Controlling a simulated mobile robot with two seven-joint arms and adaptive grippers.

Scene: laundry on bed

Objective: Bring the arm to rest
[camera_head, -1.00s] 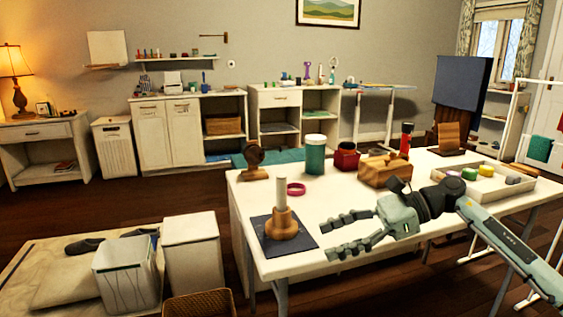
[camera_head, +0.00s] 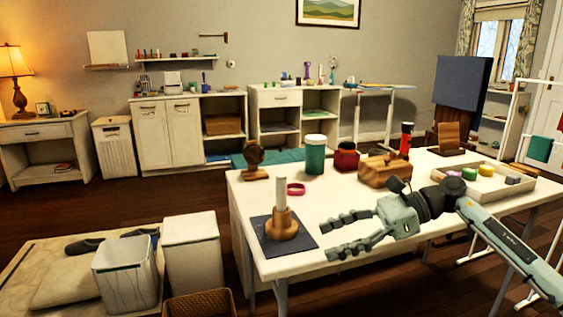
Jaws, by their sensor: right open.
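My right gripper (camera_head: 340,236) is open and empty above the front part of the white table (camera_head: 340,192). Its two fingers point left, toward a wooden peg stand (camera_head: 282,222) with a white upright cylinder on a dark square mat (camera_head: 262,239). The fingertips are apart from the stand. My right arm (camera_head: 505,243) comes in from the lower right. My left gripper is not in view.
A white bin (camera_head: 125,276) stands on the floor at left.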

